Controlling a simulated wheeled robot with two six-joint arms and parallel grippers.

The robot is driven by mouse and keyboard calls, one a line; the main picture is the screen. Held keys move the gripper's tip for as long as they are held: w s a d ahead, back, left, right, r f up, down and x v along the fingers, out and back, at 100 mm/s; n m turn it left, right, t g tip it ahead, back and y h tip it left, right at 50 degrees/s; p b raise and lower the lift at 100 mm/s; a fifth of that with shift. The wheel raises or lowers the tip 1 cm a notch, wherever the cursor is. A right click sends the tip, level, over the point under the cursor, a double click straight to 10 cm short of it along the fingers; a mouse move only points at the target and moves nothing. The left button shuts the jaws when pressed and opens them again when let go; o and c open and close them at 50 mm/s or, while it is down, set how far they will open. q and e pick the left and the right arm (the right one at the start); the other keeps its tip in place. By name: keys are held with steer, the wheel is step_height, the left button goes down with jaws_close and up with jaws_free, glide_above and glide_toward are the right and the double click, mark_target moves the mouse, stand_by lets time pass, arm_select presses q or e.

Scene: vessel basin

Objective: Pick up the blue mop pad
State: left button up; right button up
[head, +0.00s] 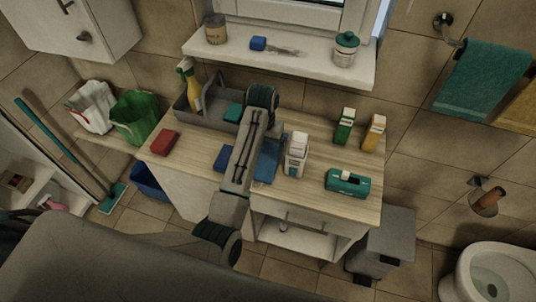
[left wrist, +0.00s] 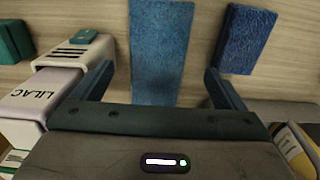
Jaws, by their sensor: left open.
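The blue mop pad (left wrist: 160,50) is a long, textured strip lying flat on the wooden counter. In the left wrist view it lies between and beyond my left gripper's fingers (left wrist: 158,74), which are open and apart from it. In the head view the pad (head: 268,160) shows just right of my left forearm, which hides part of it. My right gripper is not in view.
A darker blue pad (left wrist: 245,38) lies beside the right finger. A grey caddy (head: 188,112), a red block (head: 163,142) and a teal object (head: 348,182) are also on the counter (head: 325,155).

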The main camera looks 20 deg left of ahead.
mark_target(265, 162)
arm_select(q)
step_height(265, 162, down, 3)
steer(key=shift+a+r+p, duration=0.1)
steer(key=shift+p, duration=0.4)
steer(key=shift+f, duration=0.25)
steer(key=f+p, duration=0.1)
steer(key=f, duration=0.1)
steer(key=f+p, duration=0.1)
steer(key=f, duration=0.1)
steer(key=shift+w+d+p, duration=0.1)
steer(key=shift+d+p, duration=0.1)
steer(key=shift+p, duration=0.1)
steer(key=shift+f, duration=0.4)
steer(key=c, duration=0.8)
steer(key=shift+c, duration=0.2)
